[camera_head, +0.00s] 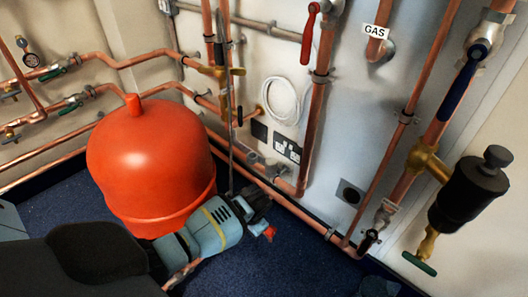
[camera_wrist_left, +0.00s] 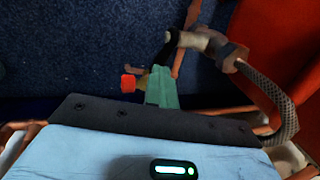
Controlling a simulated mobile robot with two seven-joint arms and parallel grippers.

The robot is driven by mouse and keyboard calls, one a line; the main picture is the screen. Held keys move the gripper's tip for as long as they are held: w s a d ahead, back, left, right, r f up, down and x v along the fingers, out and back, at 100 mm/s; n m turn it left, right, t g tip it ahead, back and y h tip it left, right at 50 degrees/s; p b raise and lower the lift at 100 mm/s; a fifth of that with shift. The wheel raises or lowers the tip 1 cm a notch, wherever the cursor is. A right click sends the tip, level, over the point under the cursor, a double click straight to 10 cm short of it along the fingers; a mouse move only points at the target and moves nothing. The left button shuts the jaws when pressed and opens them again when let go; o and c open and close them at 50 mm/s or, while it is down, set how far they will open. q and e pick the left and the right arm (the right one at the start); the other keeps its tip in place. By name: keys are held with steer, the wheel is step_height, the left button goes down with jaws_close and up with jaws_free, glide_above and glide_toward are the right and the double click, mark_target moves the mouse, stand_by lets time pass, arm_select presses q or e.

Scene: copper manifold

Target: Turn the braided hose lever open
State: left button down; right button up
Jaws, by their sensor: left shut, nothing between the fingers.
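The braided hose (camera_wrist_left: 283,95) curves down the right side of the left wrist view from a metal fitting (camera_wrist_left: 228,52). A short black lever (camera_wrist_left: 172,47) sticks out to the left of that fitting and bends downward. My left gripper (camera_wrist_left: 161,75) shows as green fingers that are shut and empty. Their tips are just below the lever's bent end; I cannot tell whether they touch. In the head view my left gripper (camera_head: 262,207) is low by the wall pipes, and the lever cannot be made out there. My right gripper is not in view.
A large red vessel (camera_head: 150,160) stands close to the left of my left arm. A small red part (camera_wrist_left: 128,82) is beside the fingers. Copper pipes (camera_head: 285,203) run behind the gripper. Blue floor (camera_head: 295,260) lies open to the right.

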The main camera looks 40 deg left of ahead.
arm_select(q)
steer(key=shift+r, duration=0.1)
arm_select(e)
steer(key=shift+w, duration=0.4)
arm_select(q)
steer(key=c, duration=1.3)
jaws_free()
steer(key=shift+c, duration=0.2)
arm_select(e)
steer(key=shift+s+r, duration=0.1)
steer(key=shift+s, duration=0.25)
